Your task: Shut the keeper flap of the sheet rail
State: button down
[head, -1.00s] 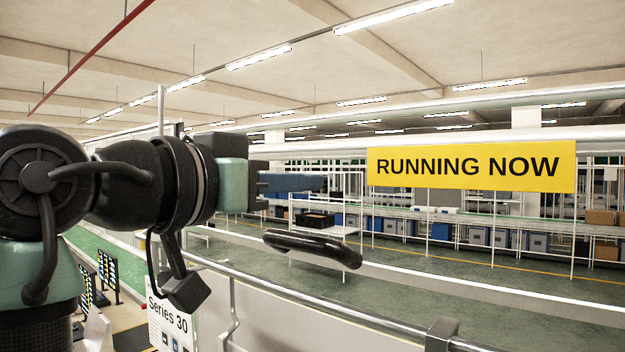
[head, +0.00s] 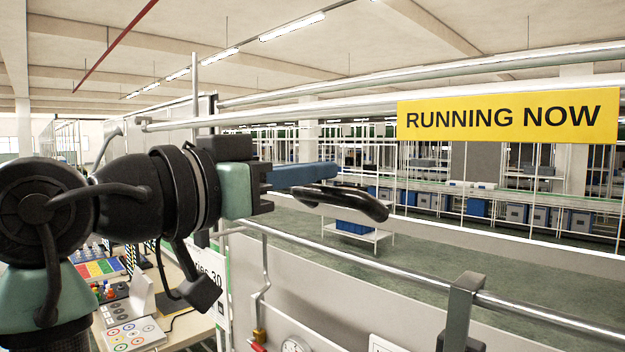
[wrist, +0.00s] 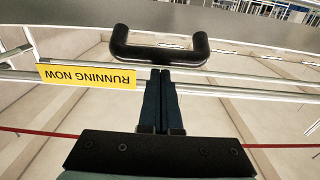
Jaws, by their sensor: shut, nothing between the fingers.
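My gripper (head: 335,172) has two blue fingers, held together and empty, reaching right in the head view. A black bar handle with bent ends (head: 345,200) is just below and beyond the fingertips. In the wrist view the handle (wrist: 160,54) lies across the fingertips (wrist: 160,72), its ends turned toward a long grey band (wrist: 60,35). I cannot tell if the fingers touch it. A long pale band (head: 480,230) runs behind the handle in the head view. Which part is the keeper flap, and how far open it is, I cannot tell.
A yellow RUNNING NOW sign (head: 508,116) hangs at the upper right. A metal tube rail (head: 540,312) with a grey bracket (head: 462,310) crosses the lower right. A bench with coloured items (head: 130,325) stands lower left. Open floor shows beyond the pale band.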

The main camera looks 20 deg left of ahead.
jog(key=shift+f+t+b, duration=0.5)
jog(key=shift+f+b, duration=0.25)
jog(key=shift+b, duration=0.35)
jog(key=shift+s+a+f+t+h+b, duration=0.2)
jog(key=shift+t+h+b, duration=0.3)
jog(key=shift+b, duration=0.7)
